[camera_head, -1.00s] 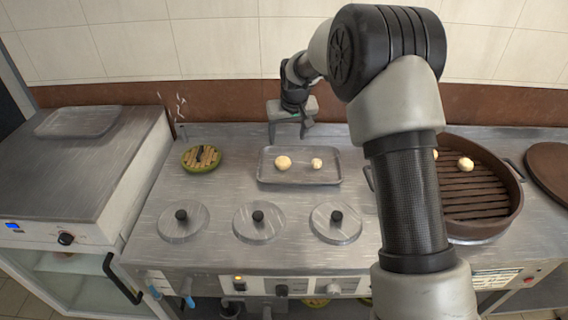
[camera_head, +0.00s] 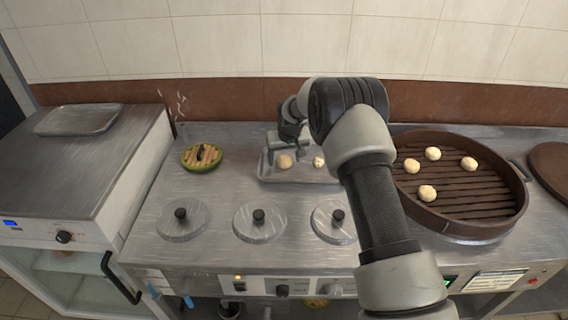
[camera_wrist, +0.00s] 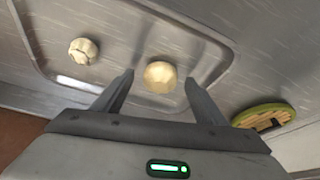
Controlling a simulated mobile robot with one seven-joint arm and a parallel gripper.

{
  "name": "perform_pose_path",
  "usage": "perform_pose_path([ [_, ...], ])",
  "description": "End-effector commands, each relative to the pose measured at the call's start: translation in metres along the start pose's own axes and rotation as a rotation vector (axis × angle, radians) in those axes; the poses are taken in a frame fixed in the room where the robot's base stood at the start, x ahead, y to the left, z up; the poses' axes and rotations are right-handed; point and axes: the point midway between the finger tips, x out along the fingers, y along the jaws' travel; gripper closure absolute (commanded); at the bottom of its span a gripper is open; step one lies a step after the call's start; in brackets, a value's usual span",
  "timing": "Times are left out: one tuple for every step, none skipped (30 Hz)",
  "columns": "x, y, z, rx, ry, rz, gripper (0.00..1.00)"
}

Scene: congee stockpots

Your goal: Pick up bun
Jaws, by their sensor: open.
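Two pale buns rest on a rectangular metal tray (camera_head: 268,175) on the counter. The left bun (camera_head: 285,161) is smooth and round; in the wrist view this bun (camera_wrist: 160,77) lies between and just beyond my fingertips.
A round brown steamer (camera_head: 470,228) with several buns stands at the right. Three round lids (camera_head: 259,222) with black knobs line the counter front. A small green-rimmed bamboo dish (camera_head: 202,157) sits left of the tray. A lower cabinet (camera_head: 85,170) adjoins at the left.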

Motion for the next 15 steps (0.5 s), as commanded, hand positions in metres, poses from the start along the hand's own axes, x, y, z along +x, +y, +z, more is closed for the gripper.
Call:
perform_pose_path([
  [0.0056,-0.0001,0.0,0.0,0.0,0.0,0.35],
  [0.0073,-0.0001,-0.0002,0.0,0.001,0.0,0.35],
  [0.0087,-0.0001,-0.0002,0.0,0.001,0.0,0.35],
  [0.0092,0.0,-0.0004,0.0,0.001,0.0,0.35],
  [0.0093,0.0,-0.0004,0.0,0.001,0.0,0.35],
  [0.0091,-0.0001,-0.0006,0.0,0.001,0.0,0.35],
  [0.009,0.0,-0.0006,0.0,0.001,0.0,0.35],
  [0.0089,0.0,-0.0005,0.0,0.001,0.0,0.35],
  [0.0089,0.0,-0.0005,0.0,0.001,0.0,0.35],
  [0.0089,0.0,-0.0005,0.0,0.001,0.0,0.36],
  [0.0089,-0.0001,-0.0004,0.0,0.001,0.0,0.41],
  [0.0088,0.0,-0.0004,0.0,0.001,0.0,0.48],
  [0.0088,0.0,-0.0004,0.0,0.001,0.0,0.53],
  [0.0088,0.0,-0.0004,0.0,0.001,0.0,0.58],
  [0.0088,0.0,-0.0004,0.0,0.001,0.0,0.65],
])
